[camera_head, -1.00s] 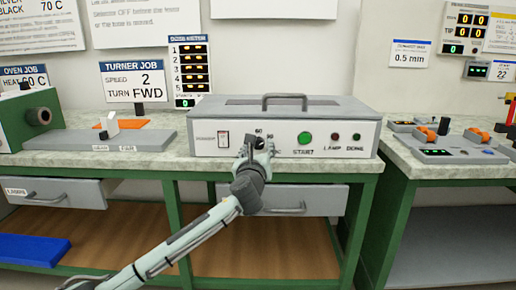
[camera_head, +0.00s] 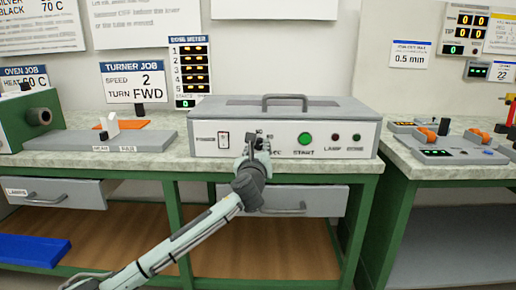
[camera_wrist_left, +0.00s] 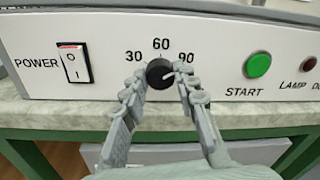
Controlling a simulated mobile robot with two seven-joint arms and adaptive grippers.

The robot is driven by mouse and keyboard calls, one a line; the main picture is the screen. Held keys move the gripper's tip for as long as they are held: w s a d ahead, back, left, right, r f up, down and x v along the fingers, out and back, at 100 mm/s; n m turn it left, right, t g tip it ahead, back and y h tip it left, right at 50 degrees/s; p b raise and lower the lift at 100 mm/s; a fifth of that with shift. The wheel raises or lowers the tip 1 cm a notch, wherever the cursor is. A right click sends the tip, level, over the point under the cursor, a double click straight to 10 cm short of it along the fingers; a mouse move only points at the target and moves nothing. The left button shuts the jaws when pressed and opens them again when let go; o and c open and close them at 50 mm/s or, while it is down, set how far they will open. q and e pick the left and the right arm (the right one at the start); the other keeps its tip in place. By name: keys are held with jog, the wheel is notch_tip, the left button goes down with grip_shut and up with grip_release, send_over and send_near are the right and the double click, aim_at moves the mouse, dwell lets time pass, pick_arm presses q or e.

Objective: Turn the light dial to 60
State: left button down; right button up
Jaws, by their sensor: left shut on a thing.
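The light dial (camera_wrist_left: 160,73) is a round black knob on the front of a light grey box (camera_head: 230,170). Marks 30, 60 and 90 stand around it. Its white pointer line slants up to the right, toward the 90 mark rather than 60. My left gripper (camera_wrist_left: 160,88) has one finger on each side of the knob and is shut on it. In the head view my left gripper (camera_head: 258,146) covers most of the dial and part of its marks. My right gripper is in neither view.
A power switch (camera_wrist_left: 75,63) is left of the dial. A green START button (camera_wrist_left: 257,65) and the LAMP light (camera_wrist_left: 309,64) are to its right. The box stands on a stone-topped bench (camera_head: 200,165) with a drawer (camera_head: 300,200) below.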

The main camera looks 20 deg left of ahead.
pick_arm(q)
jog(key=shift+n, duration=0.3)
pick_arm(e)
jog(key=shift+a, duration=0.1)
pick_arm(q)
jog(key=shift+f+n, duration=0.1)
jog(key=shift+n, duration=0.8)
jog(key=n, duration=0.3)
jog(key=shift+f+n, duration=0.1)
jog(key=shift+n, duration=0.3)
jog(key=n, duration=0.3)
jog(key=shift+b, duration=0.3)
jog(key=shift+n, duration=1.2)
jog(key=shift+n+b, duration=0.3)
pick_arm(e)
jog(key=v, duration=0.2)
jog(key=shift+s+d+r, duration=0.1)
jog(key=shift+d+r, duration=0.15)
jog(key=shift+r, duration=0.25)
